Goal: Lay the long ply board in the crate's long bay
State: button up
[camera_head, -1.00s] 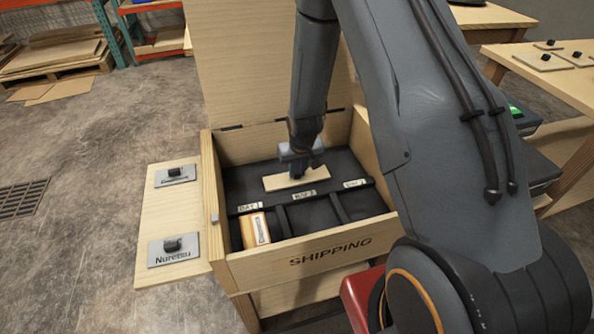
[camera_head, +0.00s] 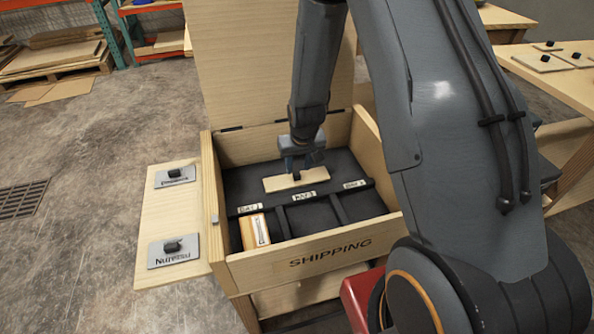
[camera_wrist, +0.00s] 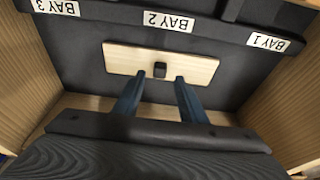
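The ply board (camera_head: 279,184), pale with a dark knob on top, lies flat on the dark floor of the crate's long undivided bay (camera_head: 237,190), behind the labelled divider. In the wrist view the board (camera_wrist: 122,58) lies clear of the bay's side walls, below the BAY 2 label. My gripper (camera_wrist: 160,82) is open and empty, its two blue fingers apart. The knob shows between and just beyond the fingertips, with gaps on both sides. In the head view my gripper (camera_head: 298,166) hangs just above and behind the knob.
The wooden SHIPPING crate (camera_head: 336,263) has its lid (camera_head: 262,60) standing up behind. An orange-and-white box (camera_head: 254,231) fills the left front bay; the other two front bays look empty. A side panel with two knobbed plates (camera_head: 174,249) stands left.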

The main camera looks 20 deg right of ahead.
jog(key=v, duration=0.8)
jog(key=s+d+r+m+g, duration=0.1)
jog(key=s+d+r, duration=0.1)
jog(key=s+r, duration=0.5)
jog(key=s+d+r+m+g, duration=0.1)
jog(key=s+r, duration=0.7)
jog(key=s, duration=0.8)
jog(key=shift+s+d+g, duration=0.3)
jog(key=shift+d+g, duration=0.3)
jog(key=shift+d, duration=0.45)
